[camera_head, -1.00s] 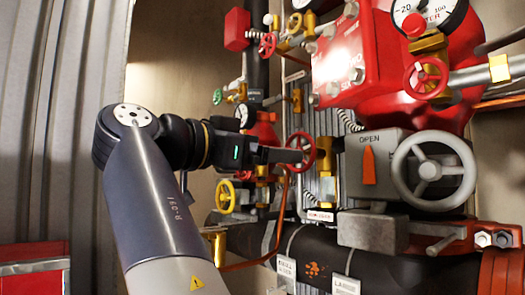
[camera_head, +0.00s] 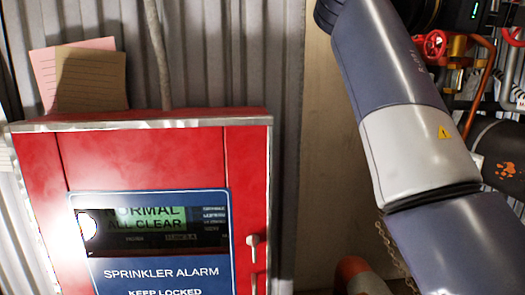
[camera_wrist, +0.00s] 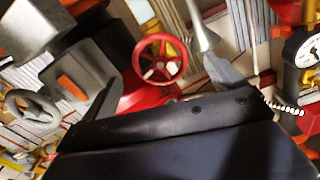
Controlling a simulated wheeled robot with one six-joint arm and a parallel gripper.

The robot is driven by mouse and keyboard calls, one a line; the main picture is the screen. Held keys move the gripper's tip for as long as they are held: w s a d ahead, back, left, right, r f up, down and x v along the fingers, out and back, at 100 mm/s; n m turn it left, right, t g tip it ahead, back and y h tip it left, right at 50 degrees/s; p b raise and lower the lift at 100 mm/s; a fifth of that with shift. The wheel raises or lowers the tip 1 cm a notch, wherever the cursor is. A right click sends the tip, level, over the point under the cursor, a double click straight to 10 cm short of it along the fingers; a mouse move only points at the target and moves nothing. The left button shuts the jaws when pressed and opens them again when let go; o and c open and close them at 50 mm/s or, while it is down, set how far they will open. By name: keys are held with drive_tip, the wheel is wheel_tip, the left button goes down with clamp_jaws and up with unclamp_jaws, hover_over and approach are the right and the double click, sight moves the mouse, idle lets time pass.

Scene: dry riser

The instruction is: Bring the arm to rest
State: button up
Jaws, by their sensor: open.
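My arm (camera_head: 415,140) crosses the right side of the head view and runs out at its top edge, so my gripper is not seen there. In the wrist view my gripper (camera_wrist: 160,75) shows two dark fingers spread wide apart, with nothing held between them. A red handwheel (camera_wrist: 160,60) appears beyond the gap between the fingers. I cannot tell how far it is from them.
A red sprinkler alarm cabinet (camera_head: 150,165) reading "NORMAL ALL CLEAR" stands at left in the head view, papers (camera_head: 85,78) above it. Pipework (camera_head: 500,150) lies behind my arm. The wrist view shows a grey handwheel (camera_wrist: 33,110) and a gauge (camera_wrist: 303,48).

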drive_tip(key=d, duration=0.8)
drive_tip(key=shift+w, duration=0.3)
drive_tip(key=a, duration=1.1)
drive_tip(key=d+n+p, duration=0.9)
drive_tip(key=d+n, duration=0.2)
drive_tip(key=n, duration=0.8)
idle(0.7)
idle(0.4)
